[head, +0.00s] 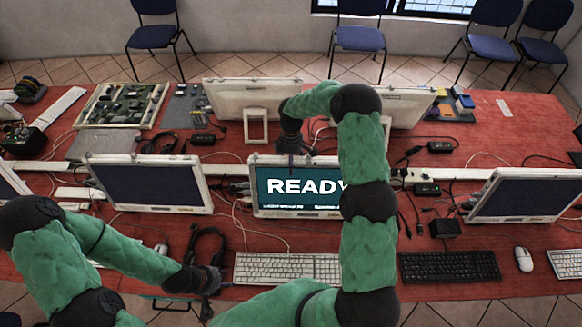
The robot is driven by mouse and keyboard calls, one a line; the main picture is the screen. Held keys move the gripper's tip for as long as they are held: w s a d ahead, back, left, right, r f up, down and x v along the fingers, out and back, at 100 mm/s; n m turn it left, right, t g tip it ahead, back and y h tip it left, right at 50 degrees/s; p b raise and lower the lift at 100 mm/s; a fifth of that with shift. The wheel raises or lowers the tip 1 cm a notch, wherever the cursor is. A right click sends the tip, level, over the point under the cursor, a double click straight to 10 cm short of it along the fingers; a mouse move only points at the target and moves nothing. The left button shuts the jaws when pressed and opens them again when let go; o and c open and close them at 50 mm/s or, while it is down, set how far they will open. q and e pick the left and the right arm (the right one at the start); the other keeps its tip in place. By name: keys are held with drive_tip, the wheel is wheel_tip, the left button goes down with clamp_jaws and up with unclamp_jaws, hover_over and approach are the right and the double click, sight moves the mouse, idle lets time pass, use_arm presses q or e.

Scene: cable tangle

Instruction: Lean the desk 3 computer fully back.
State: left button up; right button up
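A white-framed computer (300,207) with a lit screen reading READY stands near the middle of the red table, its screen facing me. No desk number is readable, so I cannot tell if it is the desk 3 computer. My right arm hides its right side. My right gripper (292,143) is at the computer's top edge, pointing down; contact and finger opening are unclear. My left gripper (208,282) is low at the table's front edge, left of the white keyboard, apart from the computer. Its fingers are too dark to read.
A dark-screened computer (150,185) stands left, another (518,194) right. Two white-backed monitors stand behind. A white keyboard (288,268), black keyboard (448,266), mouse (523,259) and loose black cables (207,245) lie in front. Blue chairs (152,37) line the wall.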

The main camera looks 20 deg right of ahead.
drive_tip(key=shift+o, duration=0.5)
drive_tip(key=shift+w+d+f+b, duration=0.15)
drive_tip(key=shift+w+d+f, duration=0.15)
drive_tip(key=shift+w, duration=0.2)
drive_tip(key=shift+w+d+f+b, duration=0.2)
drive_tip(key=shift+w+f, duration=0.1)
drive_tip(key=shift+w, duration=0.2)
use_arm(q)
drive_tip(key=shift+w+d+f, duration=0.15)
drive_tip(key=shift+w+f, duration=0.2)
drive_tip(key=shift+f, duration=0.3)
use_arm(e)
drive_tip(key=shift+r, duration=0.2)
drive_tip(key=o, duration=1.5)
use_arm(q)
drive_tip(key=shift+w+d, duration=0.15)
drive_tip(key=shift+w, duration=0.05)
use_arm(e)
drive_tip(key=shift+w+f, duration=0.1)
drive_tip(key=shift+f, duration=0.05)
use_arm(q)
drive_tip(key=shift+s, duration=0.1)
use_arm(e)
drive_tip(key=v, duration=1.2)
